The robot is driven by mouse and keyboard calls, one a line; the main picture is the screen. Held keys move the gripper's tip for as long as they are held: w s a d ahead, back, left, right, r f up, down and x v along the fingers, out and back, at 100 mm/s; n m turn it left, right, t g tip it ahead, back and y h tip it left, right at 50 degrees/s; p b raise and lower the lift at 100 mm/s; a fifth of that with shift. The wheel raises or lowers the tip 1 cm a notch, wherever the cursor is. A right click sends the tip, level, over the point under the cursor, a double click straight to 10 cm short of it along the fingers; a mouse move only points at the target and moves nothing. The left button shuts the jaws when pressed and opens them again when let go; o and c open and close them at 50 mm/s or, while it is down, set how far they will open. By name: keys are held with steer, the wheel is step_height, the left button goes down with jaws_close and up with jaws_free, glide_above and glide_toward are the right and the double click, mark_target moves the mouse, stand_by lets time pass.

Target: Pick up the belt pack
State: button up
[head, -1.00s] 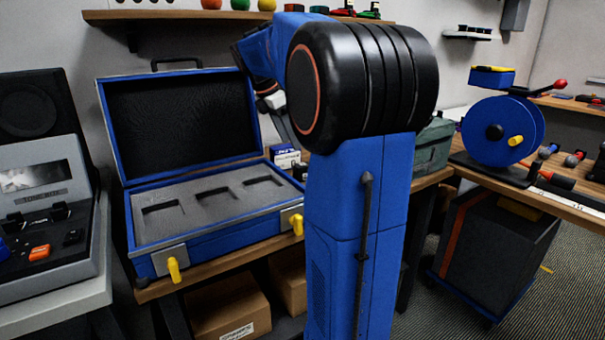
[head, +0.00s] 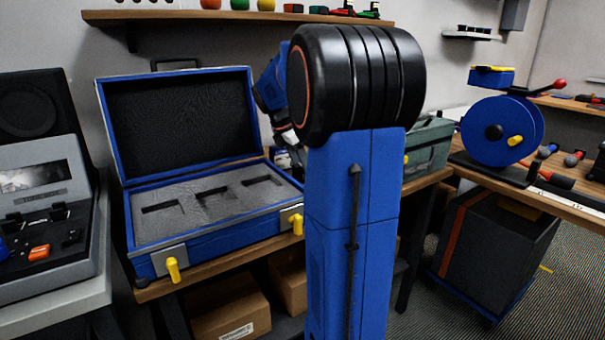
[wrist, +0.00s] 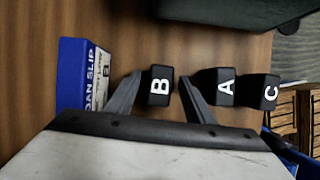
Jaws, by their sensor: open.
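Three black belt packs lie in a row on the wooden bench in the wrist view, marked with white letters B (wrist: 159,86), A (wrist: 226,87) and C (wrist: 268,92). My gripper (wrist: 160,78) is open, with one finger on each side of pack B. The right finger lies between B and A, close to A. I cannot tell whether either finger touches a pack. In the head view my own arm hides the packs and most of the gripper.
A blue and white loan slip box (wrist: 84,75) stands left of the left finger. An open blue case (head: 215,228) with empty foam cutouts sits on the bench. A blue cable reel (head: 478,130) stands farther right.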

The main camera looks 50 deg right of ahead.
steer(key=shift+d+f, duration=0.1)
steer(key=shift+f, duration=0.05)
jaws_close()
